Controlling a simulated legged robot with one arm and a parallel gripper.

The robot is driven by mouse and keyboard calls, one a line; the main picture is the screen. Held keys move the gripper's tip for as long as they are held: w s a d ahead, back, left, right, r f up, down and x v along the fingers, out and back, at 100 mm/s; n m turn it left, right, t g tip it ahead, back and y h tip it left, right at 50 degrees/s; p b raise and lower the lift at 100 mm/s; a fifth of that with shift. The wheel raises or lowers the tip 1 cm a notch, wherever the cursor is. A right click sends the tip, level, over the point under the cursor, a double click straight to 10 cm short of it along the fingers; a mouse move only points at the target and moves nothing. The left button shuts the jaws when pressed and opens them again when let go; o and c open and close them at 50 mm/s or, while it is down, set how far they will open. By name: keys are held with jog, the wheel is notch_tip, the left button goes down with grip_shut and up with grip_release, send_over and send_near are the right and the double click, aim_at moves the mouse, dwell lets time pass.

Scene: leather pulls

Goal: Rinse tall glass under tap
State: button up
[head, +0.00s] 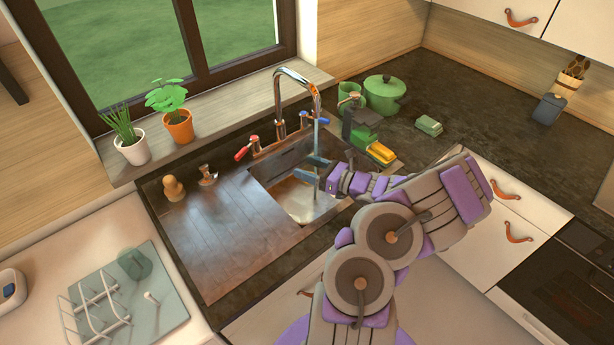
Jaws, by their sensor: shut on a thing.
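My gripper (308,168) reaches over the sink from the right, its bluish fingers below the tap's spout. It is shut on a clear, upright thing that I take to be the tall glass; its outline is too faint to trace. The chrome tap (279,103) arches over the basin, and a thin pale stream seems to run down from its spout past the fingers. The sink basin (283,196) lies below. A red-handled knob (247,148) and a blue-handled knob (319,117) flank the tap.
A dark green holder (361,130) and a yellow sponge (381,152) stand close right of my gripper. A green pot (385,93) is behind. The ribbed drainboard (215,240) is mostly clear.

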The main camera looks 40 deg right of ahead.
jog(key=shift+w+d+b, duration=0.3)
jog(key=shift+w+b, duration=0.1)
jog(key=shift+w, duration=0.3)
jog(key=shift+w+d+r, duration=0.1)
jog(key=shift+w+d, duration=0.05)
jog(key=shift+w, duration=0.05)
jog(key=w+d+f+p, duration=0.1)
jog(key=w+d, duration=0.2)
jog(key=d, duration=0.3)
jog(key=shift+d+f, duration=0.2)
jog(key=shift+d, duration=0.3)
